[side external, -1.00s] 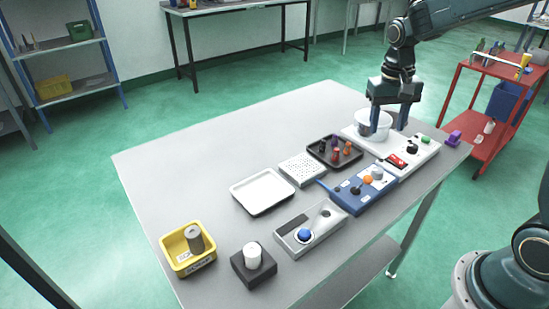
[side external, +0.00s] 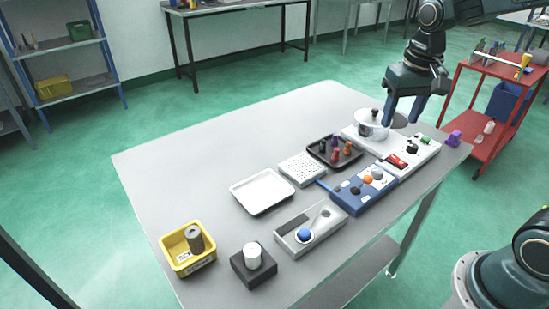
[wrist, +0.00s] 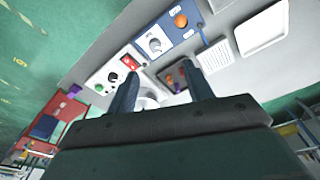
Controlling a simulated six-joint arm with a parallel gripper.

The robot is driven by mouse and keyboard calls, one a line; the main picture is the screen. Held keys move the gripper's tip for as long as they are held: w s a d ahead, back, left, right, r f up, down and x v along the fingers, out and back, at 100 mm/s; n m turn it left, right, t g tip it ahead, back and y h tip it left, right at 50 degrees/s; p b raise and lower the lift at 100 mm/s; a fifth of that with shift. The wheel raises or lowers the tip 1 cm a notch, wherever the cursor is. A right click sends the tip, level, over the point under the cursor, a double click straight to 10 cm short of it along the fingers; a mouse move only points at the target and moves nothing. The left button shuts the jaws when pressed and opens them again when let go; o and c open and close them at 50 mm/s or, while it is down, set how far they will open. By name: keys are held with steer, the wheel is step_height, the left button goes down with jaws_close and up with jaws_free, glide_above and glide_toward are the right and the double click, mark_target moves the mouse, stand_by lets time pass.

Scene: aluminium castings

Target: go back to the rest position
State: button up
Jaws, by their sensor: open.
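My gripper (side external: 404,118) is open and empty, with its fingers pointing down. It is in the air above the far right of the grey table (side external: 230,140). A white round pot (side external: 371,128) with a dark knob on its lid stands just left of my fingers in the side view, apart from them. In the wrist view my two fingers (wrist: 160,92) spread wide, with part of the white pot (wrist: 148,103) showing between them.
A white panel (side external: 418,153), a blue panel (side external: 358,192), a dark tray (side external: 322,159) of small parts and a white tray (side external: 262,191) lie on the table. A yellow bin (side external: 176,262) stands at the near left. A red cart (side external: 497,120) stands at the right. The table's back left is clear.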

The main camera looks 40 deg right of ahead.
steer(key=s+a+r+n+t, duration=0.2)
steer(key=s+a, duration=0.1)
steer(key=s, duration=0.4)
steer(key=s+a+r+n+t, duration=0.2)
steer(key=s+a, duration=0.1)
steer(key=s, duration=0.4)
steer(key=shift+s+a+n+y, duration=0.2)
steer(key=shift+a+n+y, duration=0.1)
steer(key=shift+n, duration=0.1)
steer(key=shift+c, duration=0.2)
